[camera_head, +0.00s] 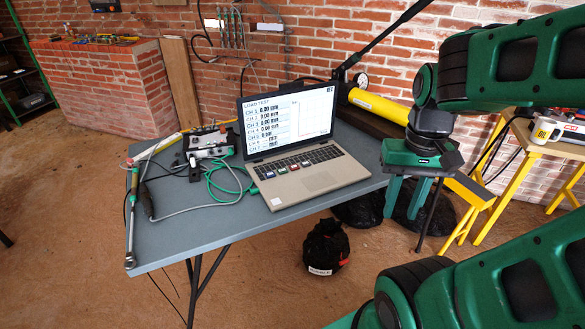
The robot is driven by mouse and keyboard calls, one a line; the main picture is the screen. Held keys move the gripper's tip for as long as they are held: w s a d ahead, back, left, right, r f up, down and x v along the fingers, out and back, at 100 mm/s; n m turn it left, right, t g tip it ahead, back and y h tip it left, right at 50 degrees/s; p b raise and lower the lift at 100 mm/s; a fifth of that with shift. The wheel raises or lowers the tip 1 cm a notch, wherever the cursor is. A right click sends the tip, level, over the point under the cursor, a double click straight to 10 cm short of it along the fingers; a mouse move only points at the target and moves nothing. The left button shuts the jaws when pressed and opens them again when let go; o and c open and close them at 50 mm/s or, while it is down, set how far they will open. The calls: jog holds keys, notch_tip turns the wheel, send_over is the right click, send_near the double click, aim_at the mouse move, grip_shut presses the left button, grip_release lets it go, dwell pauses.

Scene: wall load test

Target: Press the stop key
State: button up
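An open laptop (318,181) stands on the grey table. Its screen (287,117) reads "LOAD TEST" with several channel rows and an empty graph.
A grey-and-black device (208,143) with green and grey cables stands left of the laptop. A torque wrench (132,215) lies on the table's (190,235) left edge. A yellow cylinder (378,105) is behind the laptop. Black bags (326,247) lie on the floor.

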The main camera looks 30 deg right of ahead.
grip_shut()
dwell(1.5)
